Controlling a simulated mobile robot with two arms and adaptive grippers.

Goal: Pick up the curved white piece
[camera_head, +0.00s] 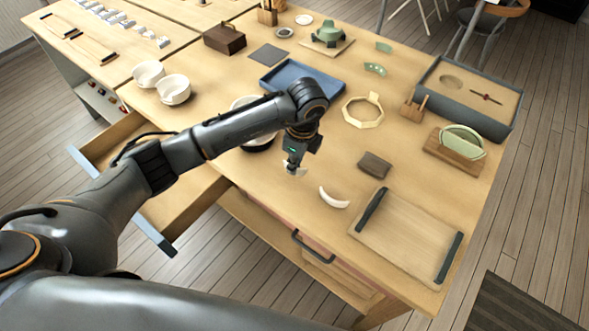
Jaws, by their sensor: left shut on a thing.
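A curved white piece (333,198) lies on the wooden table near its front edge, like a crescent. My left gripper (294,168) points down to the left of it and a little farther back, apart from it. The left gripper is shut on a small pale piece (301,170); its fingers hide most of that piece, so its shape is unclear. My right gripper is not in view.
A wooden board with dark handles (405,236) lies right of the white piece, and a small brown block (375,165) lies behind it. A blue tray (292,72), an octagonal frame (362,111) and a green piece on a stand (462,142) stand farther back. A drawer (130,135) is open at left.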

